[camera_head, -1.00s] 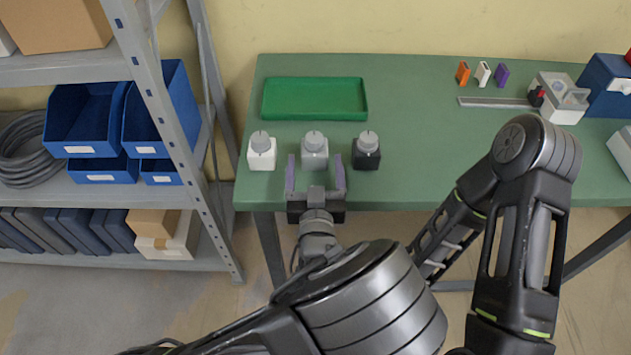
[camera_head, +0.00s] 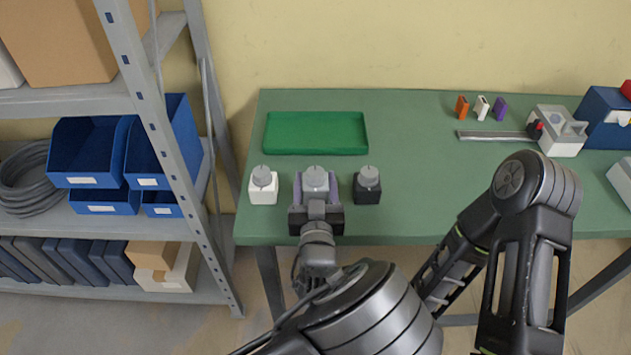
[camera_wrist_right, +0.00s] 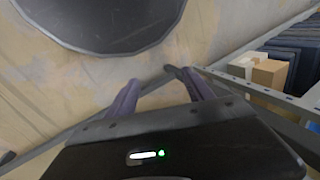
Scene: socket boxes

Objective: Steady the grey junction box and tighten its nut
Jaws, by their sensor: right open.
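The grey junction box (camera_head: 316,198) with a round grey nut (camera_head: 315,178) on top stands near the table's front edge, between a white box (camera_head: 263,192) and a black box (camera_head: 366,190). My left gripper (camera_head: 316,192) reaches it from the front, one purple finger on either side. I cannot tell whether the fingers touch it. My right gripper (camera_wrist_right: 160,88) is open and empty in the right wrist view, above the floor. The head view shows my right arm but not that gripper.
A green tray (camera_head: 316,148) lies behind the boxes. Orange, white and purple small blocks (camera_head: 481,108), a metal bar (camera_head: 492,135) and a grey device (camera_head: 562,140) are at the back right. A shelf (camera_head: 165,150) stands left of the table (camera_head: 420,170).

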